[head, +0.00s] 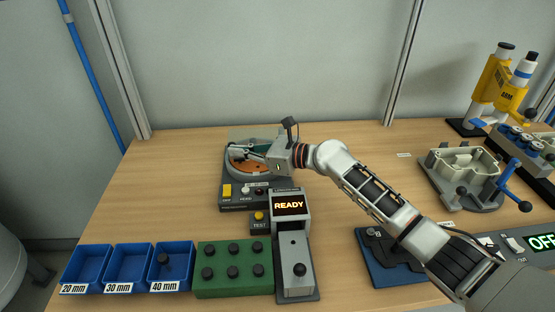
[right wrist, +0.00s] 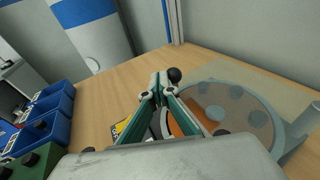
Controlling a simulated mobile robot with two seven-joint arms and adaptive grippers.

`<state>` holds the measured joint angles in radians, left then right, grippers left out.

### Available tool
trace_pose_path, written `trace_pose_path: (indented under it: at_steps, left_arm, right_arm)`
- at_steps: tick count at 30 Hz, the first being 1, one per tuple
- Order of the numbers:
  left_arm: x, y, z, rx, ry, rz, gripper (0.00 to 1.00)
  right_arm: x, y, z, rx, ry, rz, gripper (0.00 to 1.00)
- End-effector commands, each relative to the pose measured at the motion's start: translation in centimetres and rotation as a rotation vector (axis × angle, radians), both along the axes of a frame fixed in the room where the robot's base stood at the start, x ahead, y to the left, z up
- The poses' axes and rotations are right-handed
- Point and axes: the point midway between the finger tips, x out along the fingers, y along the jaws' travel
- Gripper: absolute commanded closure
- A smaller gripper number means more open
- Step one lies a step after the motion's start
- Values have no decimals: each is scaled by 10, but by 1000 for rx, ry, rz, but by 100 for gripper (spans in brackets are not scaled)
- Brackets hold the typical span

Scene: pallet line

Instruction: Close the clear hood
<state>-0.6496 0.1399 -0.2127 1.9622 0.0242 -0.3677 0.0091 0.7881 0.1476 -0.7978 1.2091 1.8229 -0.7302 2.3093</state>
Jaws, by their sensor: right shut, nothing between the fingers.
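The round device (head: 228,178) stands at the back middle of the table, with an orange and grey disc inside a pale ring. A clear pane, which I take for the hood (head: 240,132), shows faintly behind and above the disc; its exact tilt I cannot tell. In the right wrist view a see-through sheet (right wrist: 280,88) shows at the right, over or behind the disc. My right gripper (head: 240,152) is shut and empty over the device. In the right wrist view its fingertips (right wrist: 158,86) are close to a black knob (right wrist: 174,75); contact is unclear. My left gripper is out of view.
A READY display (head: 289,206) and a box with a black knob (head: 295,255) stand in front of the device. Blue bins (head: 88,262) and a green block (head: 234,268) line the front left. Fixtures (head: 462,175) stand at the right. The table left of the device is clear.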

Motion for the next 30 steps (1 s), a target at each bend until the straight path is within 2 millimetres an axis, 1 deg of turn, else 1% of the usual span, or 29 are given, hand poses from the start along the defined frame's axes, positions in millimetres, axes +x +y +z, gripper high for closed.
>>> trace_pose_path:
  at_steps: [10, 14, 17, 21, 25, 30]
  left_arm:
    - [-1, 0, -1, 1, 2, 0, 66]
    - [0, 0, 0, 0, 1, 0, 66]
    - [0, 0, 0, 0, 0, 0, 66]
    - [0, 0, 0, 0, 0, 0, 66]
    - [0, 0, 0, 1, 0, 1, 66]
    - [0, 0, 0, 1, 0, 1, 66]
  right_arm:
    - [0, -1, 0, 0, 0, -1, 100]
    - [-3, -11, 1, 0, 0, -2, 100]
    - [-9, -26, 4, -1, -1, -2, 100]
    - [-20, -53, 10, -1, -1, -3, 100]
    - [-29, -77, 15, -3, -1, -2, 100]
    - [-39, -99, 20, -2, 1, -1, 100]
